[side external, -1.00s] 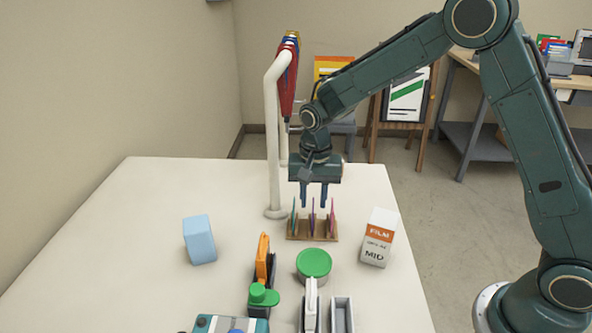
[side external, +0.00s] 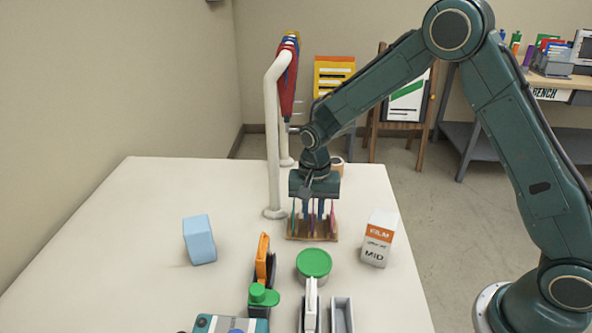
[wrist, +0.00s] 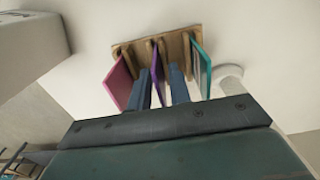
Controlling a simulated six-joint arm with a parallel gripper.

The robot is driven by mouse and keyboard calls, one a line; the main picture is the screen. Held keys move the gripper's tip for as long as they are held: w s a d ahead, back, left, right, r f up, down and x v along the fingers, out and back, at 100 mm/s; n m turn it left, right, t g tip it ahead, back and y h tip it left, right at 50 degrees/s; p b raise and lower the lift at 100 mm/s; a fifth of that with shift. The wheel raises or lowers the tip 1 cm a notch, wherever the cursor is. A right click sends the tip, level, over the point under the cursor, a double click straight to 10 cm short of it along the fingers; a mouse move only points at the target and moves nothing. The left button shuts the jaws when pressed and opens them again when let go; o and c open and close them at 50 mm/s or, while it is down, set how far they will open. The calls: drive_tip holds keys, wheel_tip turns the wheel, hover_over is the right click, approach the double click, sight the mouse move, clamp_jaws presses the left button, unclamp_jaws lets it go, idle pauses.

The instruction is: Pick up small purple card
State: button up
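The small purple card (side external: 313,223) stands upright in the middle of a wooden rack (side external: 311,239) on the white table. In the wrist view the purple card (wrist: 157,68) shows between my two fingers. My gripper (side external: 313,213) points straight down over the rack, with one finger on each side of the card. In the wrist view my gripper (wrist: 159,85) is open, with gaps between the fingers and the card. Part of the card is hidden by the fingers.
A teal card (wrist: 200,62) and a pink card (wrist: 119,84) stand in the same rack, close outside my fingers. A white post (side external: 272,150) rises behind left. A film box (side external: 377,240), green-lidded tin (side external: 313,264) and blue block (side external: 199,240) stand nearby.

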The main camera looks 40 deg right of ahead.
clamp_jaws()
wheel_tip(320, 180, up, 20)
idle(0.8)
idle(0.5)
